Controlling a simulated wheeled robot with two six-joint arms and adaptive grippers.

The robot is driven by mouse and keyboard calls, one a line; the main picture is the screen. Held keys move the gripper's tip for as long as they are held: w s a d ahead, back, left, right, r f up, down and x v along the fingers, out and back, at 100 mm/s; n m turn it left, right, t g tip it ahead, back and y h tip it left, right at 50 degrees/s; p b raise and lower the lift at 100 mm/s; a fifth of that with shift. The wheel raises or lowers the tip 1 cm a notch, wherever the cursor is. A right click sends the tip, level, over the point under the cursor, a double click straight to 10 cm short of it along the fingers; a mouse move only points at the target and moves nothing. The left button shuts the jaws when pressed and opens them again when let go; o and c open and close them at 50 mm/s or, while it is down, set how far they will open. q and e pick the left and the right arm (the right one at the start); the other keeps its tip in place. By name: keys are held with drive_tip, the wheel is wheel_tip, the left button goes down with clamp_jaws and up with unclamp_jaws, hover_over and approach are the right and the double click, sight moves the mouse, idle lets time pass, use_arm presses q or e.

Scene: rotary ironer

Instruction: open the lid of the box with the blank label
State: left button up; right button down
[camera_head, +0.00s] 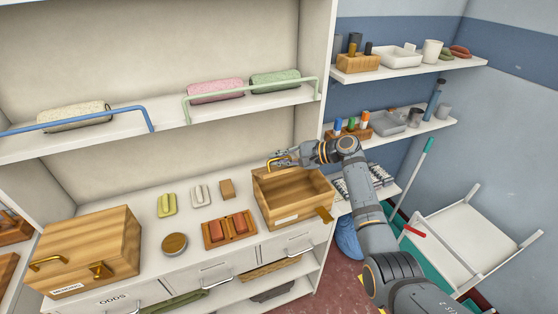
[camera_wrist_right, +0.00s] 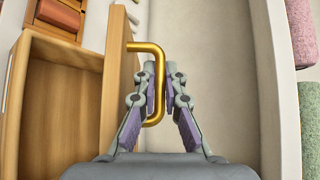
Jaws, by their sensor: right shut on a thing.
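The wooden box with the blank white label (camera_head: 287,219) stands on the right of the cabinet top. Its lid stands raised at the back, and the empty-looking inside shows from above. A brass hasp (camera_head: 324,214) is on its front right. My right gripper (camera_head: 276,160) is at the raised lid, shut on its brass handle. In the right wrist view, the fingers (camera_wrist_right: 160,85) close around the brass handle (camera_wrist_right: 145,47), beside the upright lid (camera_wrist_right: 118,85), with the open box (camera_wrist_right: 55,110) to the left. My left gripper is not in view.
A closed wooden box (camera_head: 90,245) with a lettered label stands at the left. A shelf with rolled towels (camera_head: 216,91) is above. A white chair (camera_head: 470,225) stands at right.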

drive_tip(key=c, duration=1.7)
unclamp_jaws()
drive_tip(key=shift+d, duration=0.1)
drive_tip(key=v, duration=1.2)
